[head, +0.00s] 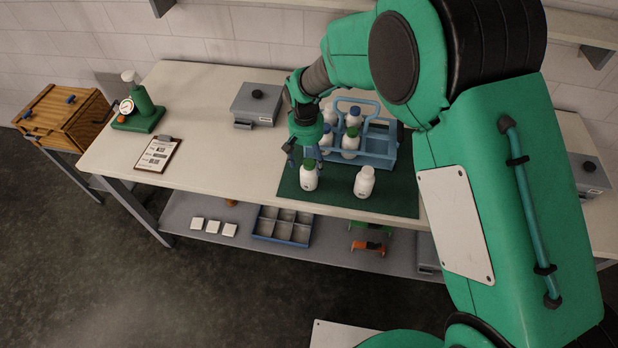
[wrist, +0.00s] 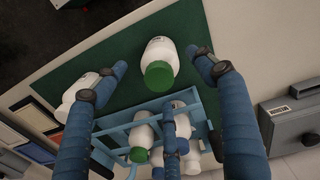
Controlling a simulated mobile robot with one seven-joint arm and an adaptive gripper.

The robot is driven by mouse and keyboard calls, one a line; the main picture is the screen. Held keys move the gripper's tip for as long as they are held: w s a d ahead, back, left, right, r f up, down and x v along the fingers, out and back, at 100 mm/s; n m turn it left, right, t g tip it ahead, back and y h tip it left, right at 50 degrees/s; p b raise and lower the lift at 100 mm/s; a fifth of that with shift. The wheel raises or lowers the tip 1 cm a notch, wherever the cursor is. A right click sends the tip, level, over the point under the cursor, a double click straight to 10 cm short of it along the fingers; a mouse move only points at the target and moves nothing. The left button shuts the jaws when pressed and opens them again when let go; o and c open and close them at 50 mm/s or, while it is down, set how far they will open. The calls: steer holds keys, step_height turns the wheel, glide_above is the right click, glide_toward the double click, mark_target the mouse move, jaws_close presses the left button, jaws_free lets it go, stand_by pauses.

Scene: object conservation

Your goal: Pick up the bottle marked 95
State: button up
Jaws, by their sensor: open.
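A white bottle with a green cap (head: 309,180) stands on the green mat (head: 392,204). A white bottle with a white cap (head: 364,182) is on the mat to its right. In the wrist view the green-capped bottle (wrist: 160,55) lies between my fingers, and the other bottle (wrist: 78,98) is at left, outside them. My gripper (head: 303,157) is open and pointing down, just above and around the green cap; I cannot tell if it touches. No number is readable on any bottle.
The blue carrier with its raised handle stands close behind my gripper. A grey box (head: 257,104), a clipboard (head: 158,153) and a green device with a gauge (head: 140,108) are on the table to the left. The table between clipboard and mat is clear.

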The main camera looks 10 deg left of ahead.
steer(key=shift+f, duration=1.65)
steer(key=shift+c, duration=0.6)
steer(key=c, duration=1.5)
steer(key=shift+r, duration=5.05)
